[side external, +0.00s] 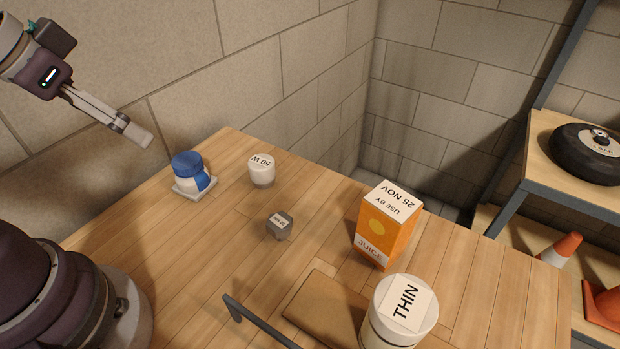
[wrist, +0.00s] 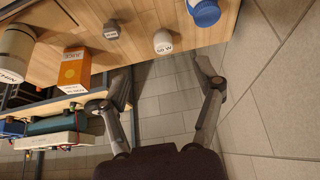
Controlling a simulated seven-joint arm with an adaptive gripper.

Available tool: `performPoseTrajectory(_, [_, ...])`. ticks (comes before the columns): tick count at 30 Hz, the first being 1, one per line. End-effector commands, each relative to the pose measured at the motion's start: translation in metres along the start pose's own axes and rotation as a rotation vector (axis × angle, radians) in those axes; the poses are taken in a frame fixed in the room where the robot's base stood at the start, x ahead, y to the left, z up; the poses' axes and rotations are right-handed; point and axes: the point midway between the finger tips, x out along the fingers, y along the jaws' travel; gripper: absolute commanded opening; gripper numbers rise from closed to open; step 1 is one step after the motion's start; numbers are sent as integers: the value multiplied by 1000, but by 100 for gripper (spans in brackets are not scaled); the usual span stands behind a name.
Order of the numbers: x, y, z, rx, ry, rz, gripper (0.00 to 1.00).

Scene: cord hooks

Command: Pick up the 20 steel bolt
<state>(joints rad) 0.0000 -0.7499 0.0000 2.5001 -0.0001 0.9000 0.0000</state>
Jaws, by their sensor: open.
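The steel bolt (side external: 280,225) is a small grey piece with a white label on top, lying near the middle of the wooden table. Its label is too small to read surely. It also shows in the wrist view, where the bolt (wrist: 111,30) is near the top. My gripper (side external: 140,136) is raised in the upper left of the side view, well apart from the bolt. In the wrist view my gripper (wrist: 165,88) has its two fingers spread wide with nothing between them.
A white "50 W" item (side external: 262,172) and a blue-lidded jar (side external: 190,170) on a pale square stand behind the bolt. An orange juice carton (side external: 377,232) and a "THIN" canister (side external: 392,325) stand to its right. A dark handle (side external: 258,322) sticks up in front.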

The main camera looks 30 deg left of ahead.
Motion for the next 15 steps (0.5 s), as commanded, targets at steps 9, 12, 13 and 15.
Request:
performPoseTrajectory(9, [1,1,-2,-28,-13,0,71])
performPoseTrajectory(12, [11,6,-14,-179,-84,3,71])
performPoseTrajectory(13, [16,9,-19,-254,-117,3,71])
performPoseTrajectory(15, [33,18,-31,-448,-204,6,71])
